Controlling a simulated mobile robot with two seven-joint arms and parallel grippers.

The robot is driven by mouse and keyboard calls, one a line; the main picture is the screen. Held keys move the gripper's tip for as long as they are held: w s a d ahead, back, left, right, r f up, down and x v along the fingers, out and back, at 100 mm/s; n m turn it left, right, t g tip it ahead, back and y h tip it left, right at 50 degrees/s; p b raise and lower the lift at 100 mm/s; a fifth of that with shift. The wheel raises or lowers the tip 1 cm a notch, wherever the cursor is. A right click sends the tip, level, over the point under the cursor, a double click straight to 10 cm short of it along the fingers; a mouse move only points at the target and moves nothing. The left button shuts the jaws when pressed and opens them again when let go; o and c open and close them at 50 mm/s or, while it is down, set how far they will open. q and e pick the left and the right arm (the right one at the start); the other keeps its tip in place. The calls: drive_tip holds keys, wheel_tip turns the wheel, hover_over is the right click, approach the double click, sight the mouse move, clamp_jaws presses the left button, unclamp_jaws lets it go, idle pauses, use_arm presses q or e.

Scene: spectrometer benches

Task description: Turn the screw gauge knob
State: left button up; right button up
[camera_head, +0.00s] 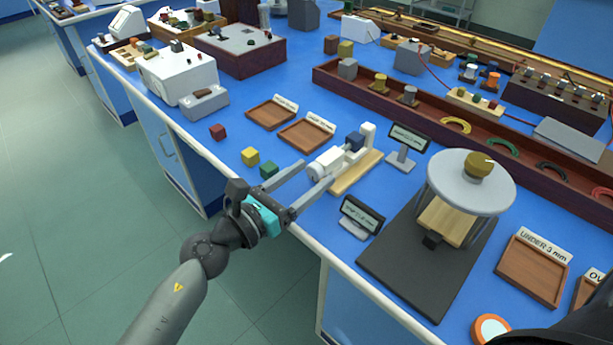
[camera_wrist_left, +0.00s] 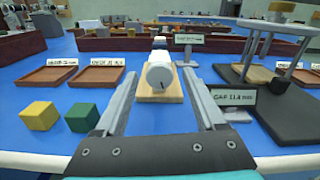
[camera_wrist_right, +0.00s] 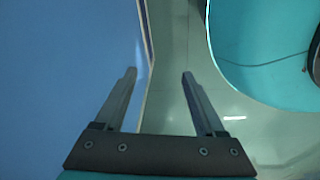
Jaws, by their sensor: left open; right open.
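The screw gauge (camera_head: 345,158) is a white device on a light wooden base (camera_head: 357,173), with a dark blue block (camera_head: 355,141) at its far end. Its white round knob (camera_head: 317,172) faces my left gripper; in the left wrist view the knob (camera_wrist_left: 160,75) shows a dark mark on its face. My left gripper (camera_head: 317,173) is open, its fingers pointing at the knob from the near side. In the left wrist view the knob appears between and just beyond the fingertips, with no clear contact. My right gripper (camera_wrist_right: 158,75) is open and empty, seen only in the right wrist view.
Red, yellow and green cubes (camera_head: 250,156) lie left of the gauge, near the table edge. Two wooden trays (camera_head: 305,134) stand behind them. A small display (camera_head: 361,214) and a dark-based stand with a round plate (camera_head: 470,185) stand to the right. A second display (camera_head: 408,138) is behind.

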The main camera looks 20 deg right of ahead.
use_arm(q)
drive_tip(key=shift+s+a, duration=0.2)
drive_tip(key=shift+a, duration=0.35)
drive_tip(key=v, duration=1.4)
use_arm(e)
drive_tip(key=shift+w+a+r, duration=0.1)
drive_tip(key=shift+a+r, duration=0.05)
drive_tip(key=shift+a, duration=0.05)
